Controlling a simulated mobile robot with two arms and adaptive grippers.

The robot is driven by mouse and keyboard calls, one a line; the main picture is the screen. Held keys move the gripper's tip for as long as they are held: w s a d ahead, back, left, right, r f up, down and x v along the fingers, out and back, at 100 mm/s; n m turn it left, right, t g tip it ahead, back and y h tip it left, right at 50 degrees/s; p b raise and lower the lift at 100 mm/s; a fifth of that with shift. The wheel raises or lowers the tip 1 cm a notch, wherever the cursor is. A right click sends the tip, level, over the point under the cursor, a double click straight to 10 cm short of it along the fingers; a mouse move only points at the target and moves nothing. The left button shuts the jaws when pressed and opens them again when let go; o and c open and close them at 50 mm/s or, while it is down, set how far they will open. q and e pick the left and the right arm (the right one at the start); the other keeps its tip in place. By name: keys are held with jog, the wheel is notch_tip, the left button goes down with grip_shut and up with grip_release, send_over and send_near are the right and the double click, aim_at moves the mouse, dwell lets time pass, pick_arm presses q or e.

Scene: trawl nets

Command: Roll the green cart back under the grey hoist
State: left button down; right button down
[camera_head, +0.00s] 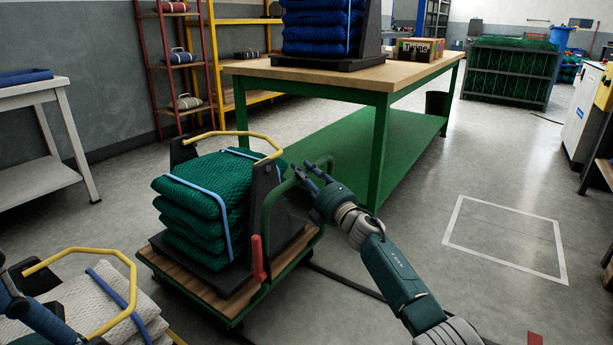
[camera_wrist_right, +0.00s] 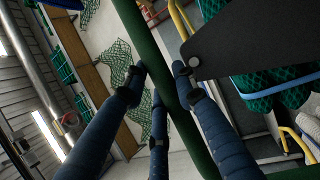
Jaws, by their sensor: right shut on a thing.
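The green cart (camera_head: 186,292) stands on the floor left of centre, with a wooden deck and a green tubular handle (camera_head: 268,215) on its right. A dark carrier with a yellow handle (camera_head: 205,133) sits on it, holding a stack of folded green nets (camera_head: 203,200). My right gripper (camera_head: 309,174) is at the top of the cart's handle. In the right wrist view its blue fingers (camera_wrist_right: 160,88) close around the green tube (camera_wrist_right: 155,58). Part of my left gripper (camera_head: 32,312) shows at the lower left edge; its fingertips are unclear. I cannot make out a grey hoist.
A green-legged workbench (camera_head: 385,80) stands just behind the cart, bearing blue nets (camera_head: 318,28). Pale nets (camera_head: 88,300) with a yellow handle are close at lower left. A white-outlined square (camera_head: 505,238) marks clear floor at right. A dark cable (camera_head: 345,281) crosses the floor.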

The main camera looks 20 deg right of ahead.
jog(key=shift+a, duration=0.25)
jog(key=c, duration=1.6)
grip_release()
jog(key=shift+o, duration=1.1)
jog(key=shift+w+a+f, duration=0.1)
jog(key=shift+w+a, duration=0.1)
jog(key=shift+d, duration=0.1)
jog(key=shift+s+d+f, duration=0.1)
jog(key=shift+s+d, duration=0.25)
jog(key=shift+s, duration=0.1)
jog(key=v, duration=1.1)
jog(key=shift+a, duration=0.25)
jog(key=shift+s+a, duration=0.1)
